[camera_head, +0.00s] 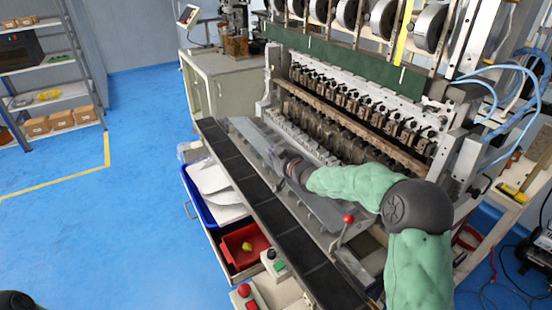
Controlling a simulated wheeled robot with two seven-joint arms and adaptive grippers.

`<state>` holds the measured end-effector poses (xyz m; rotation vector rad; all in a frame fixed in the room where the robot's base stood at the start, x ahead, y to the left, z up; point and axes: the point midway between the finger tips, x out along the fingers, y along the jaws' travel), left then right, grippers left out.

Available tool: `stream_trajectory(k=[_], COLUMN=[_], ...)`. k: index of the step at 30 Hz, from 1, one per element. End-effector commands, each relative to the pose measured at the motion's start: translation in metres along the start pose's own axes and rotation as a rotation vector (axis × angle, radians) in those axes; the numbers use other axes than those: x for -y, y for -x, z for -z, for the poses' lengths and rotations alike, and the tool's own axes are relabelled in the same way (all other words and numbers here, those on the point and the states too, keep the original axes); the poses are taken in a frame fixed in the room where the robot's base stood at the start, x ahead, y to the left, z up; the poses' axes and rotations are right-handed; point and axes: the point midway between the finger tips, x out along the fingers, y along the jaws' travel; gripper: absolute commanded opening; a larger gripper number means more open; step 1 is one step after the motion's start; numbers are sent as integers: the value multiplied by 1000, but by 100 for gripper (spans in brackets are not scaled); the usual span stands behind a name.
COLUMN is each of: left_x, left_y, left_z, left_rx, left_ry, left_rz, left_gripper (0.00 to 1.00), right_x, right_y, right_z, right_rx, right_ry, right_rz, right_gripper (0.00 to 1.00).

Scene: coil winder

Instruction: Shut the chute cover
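The chute cover appears to be the clear, see-through panel (246,133) along the front of the coil winder, above the dark front rail. It looks tilted, but its exact angle is hard to read. My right arm reaches in from the right across the winder's front. My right gripper (277,157) is at the panel's right part, close to it or touching; I cannot tell which. Its fingers are small and dark, and whether they are open or shut does not show. My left gripper is not in view; a dark piece at the bottom left corner seems to be my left arm.
The coil winder (345,122) fills the centre and right. A red-knobbed lever (348,219) stands beside my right forearm. Below the dark rail (262,205) are a blue tray (205,209), a red bin (231,256) and button boxes (275,264). Blue floor at left is clear.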

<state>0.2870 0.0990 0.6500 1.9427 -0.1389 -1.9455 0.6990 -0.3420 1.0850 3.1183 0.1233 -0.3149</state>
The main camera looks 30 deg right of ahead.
Motion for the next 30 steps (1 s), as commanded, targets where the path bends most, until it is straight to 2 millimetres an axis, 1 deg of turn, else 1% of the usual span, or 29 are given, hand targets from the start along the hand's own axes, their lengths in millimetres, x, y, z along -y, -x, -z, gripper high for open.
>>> stream_trajectory(k=[1,9,19,30], left_x=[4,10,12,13], left_y=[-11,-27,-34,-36], left_z=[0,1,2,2], left_rx=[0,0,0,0], left_ry=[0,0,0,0], left_rz=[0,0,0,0], left_gripper=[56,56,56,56], right_x=[1,7,9,9], right_y=[-2,-5,-7,-7], right_z=[-8,-22,-33,-34], right_rx=[0,0,-1,-1], right_ry=[0,-2,-3,-3], right_rz=[0,1,0,0], right_gripper=[0,0,0,0])
